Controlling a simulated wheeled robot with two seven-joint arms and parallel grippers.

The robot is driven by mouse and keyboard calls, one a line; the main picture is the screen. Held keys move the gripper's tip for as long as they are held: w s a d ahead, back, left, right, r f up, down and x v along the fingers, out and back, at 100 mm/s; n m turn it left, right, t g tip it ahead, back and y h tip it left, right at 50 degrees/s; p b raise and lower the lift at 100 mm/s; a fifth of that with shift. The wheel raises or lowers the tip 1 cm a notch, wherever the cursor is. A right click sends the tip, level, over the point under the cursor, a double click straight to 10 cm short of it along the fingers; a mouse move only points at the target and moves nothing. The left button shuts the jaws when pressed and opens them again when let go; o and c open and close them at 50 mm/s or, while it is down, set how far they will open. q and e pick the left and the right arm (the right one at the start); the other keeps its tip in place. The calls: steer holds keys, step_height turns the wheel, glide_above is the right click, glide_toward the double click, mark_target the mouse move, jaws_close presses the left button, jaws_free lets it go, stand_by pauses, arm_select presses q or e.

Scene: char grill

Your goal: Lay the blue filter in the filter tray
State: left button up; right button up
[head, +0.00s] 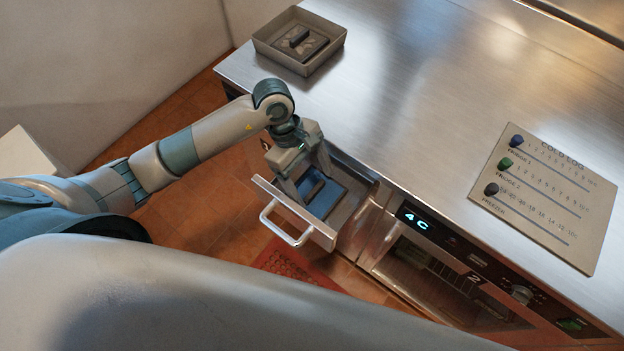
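The blue filter (328,202) is a flat blue piece with a dark raised grip. It lies inside the pulled-out metal drawer (290,212) at the counter's front. My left gripper (312,184) reaches down into the drawer right over the filter. Its two fingers are spread wide, one towards each end of the dark grip. Whether they touch it I cannot tell, and part of the filter is hidden. A grey square tray (325,62) on the counter's back left corner holds a dark grey piece with a similar grip. My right gripper is not in view.
The steel counter (420,100) is bare across its middle. A sign with coloured knobs (545,200) lies at its right. An appliance with a lit "4C" display (417,220) is below the counter edge. A red mat (285,262) lies on the floor under the drawer.

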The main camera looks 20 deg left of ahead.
arm_select(q)
steer(key=shift+r+p, duration=0.8)
steer(key=shift+p, duration=0.25)
steer(key=b+v, duration=0.5)
steer(key=v, duration=0.6)
steer(key=shift+r, duration=0.3)
steer(key=shift+a, duration=0.1)
